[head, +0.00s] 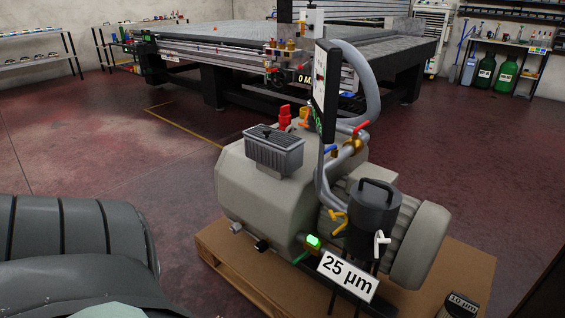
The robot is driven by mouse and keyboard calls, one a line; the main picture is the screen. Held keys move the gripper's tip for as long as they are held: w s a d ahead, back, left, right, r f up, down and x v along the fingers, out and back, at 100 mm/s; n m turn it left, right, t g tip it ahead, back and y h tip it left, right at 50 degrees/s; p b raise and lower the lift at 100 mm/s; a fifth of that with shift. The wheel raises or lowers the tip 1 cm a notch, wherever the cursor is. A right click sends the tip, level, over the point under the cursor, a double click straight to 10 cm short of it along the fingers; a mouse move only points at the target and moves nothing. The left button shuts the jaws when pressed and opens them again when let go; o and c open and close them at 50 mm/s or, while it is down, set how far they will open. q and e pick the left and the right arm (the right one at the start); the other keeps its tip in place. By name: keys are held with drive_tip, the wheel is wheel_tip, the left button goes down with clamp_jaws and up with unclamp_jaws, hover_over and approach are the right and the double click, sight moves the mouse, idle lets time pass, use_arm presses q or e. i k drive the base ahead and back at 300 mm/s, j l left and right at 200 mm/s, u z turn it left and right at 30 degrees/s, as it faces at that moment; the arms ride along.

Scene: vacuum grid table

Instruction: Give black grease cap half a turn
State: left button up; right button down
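I cannot pick out the black grease cap for certain in the head view. A small black plug (262,246) sits low on the front of the beige vacuum pump (238,190). Small dark round parts (275,78) also show on the valve assembly at the near edge of the vacuum grid table (345,50); they are too small to tell apart. Neither my left nor my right gripper is in view.
The pump stands on a wooden pallet (222,277), with a black filter canister (374,212), a grey hose (368,80) and a "25 µm" sign (347,275). Red floor (100,150) is clear on the left.

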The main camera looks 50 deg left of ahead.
sight(262, 245)
drive_tip(key=u, duration=1.35)
